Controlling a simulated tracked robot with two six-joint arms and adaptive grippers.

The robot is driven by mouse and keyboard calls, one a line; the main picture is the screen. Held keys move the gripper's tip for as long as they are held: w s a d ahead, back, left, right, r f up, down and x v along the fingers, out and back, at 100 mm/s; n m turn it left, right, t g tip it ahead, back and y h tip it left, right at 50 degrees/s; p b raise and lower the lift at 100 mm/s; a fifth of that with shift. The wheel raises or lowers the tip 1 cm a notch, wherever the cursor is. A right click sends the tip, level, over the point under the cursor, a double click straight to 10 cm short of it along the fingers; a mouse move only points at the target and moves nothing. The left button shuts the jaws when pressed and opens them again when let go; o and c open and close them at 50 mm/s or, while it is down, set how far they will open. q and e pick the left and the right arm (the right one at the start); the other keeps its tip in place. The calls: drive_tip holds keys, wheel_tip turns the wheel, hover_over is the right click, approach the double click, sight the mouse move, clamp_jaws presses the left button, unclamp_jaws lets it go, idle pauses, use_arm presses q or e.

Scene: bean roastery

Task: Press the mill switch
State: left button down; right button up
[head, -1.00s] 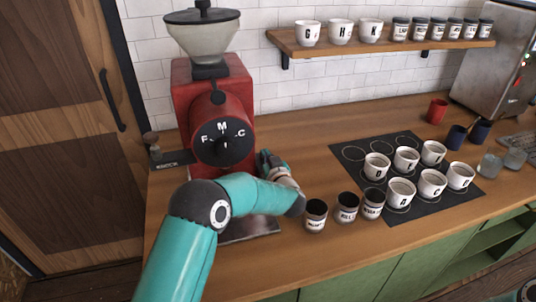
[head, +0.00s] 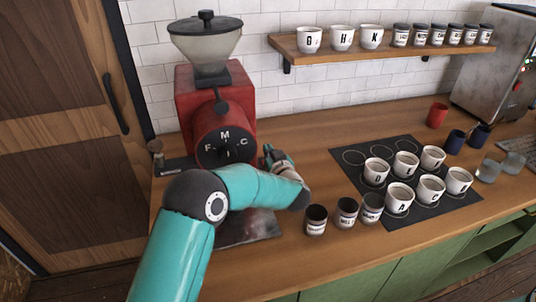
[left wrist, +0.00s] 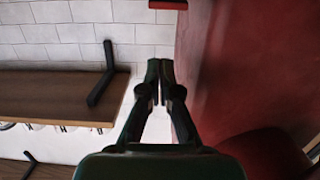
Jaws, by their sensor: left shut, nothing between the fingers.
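The red mill (head: 190,100) stands on the counter at the left, with a clear hopper on top and a black round dial (head: 225,148) marked M, F and C on its front. I cannot make out a separate switch on it; the side near my gripper is largely hidden. My left gripper (head: 267,151) is just right of the mill, its forearm crossing in front of the base. In the left wrist view the mill's red side (left wrist: 235,60) fills the right part, and the fingertips (left wrist: 160,66) are together and empty beside it. Contact cannot be told. My right gripper is out of view.
A wall shelf (head: 380,50) with cups and jars is at upper right. Several labelled jars (head: 346,212) stand right of my forearm. A black mat (head: 430,207) holds white cups. Some counter between mill and mat is clear.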

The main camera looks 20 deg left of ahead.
use_arm(q)
drive_tip(key=r+b+v, duration=0.1)
drive_tip(key=v, duration=0.7)
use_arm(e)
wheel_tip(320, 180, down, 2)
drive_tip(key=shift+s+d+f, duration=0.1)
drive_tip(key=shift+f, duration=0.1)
use_arm(q)
drive_tip(key=shift+r, duration=0.1)
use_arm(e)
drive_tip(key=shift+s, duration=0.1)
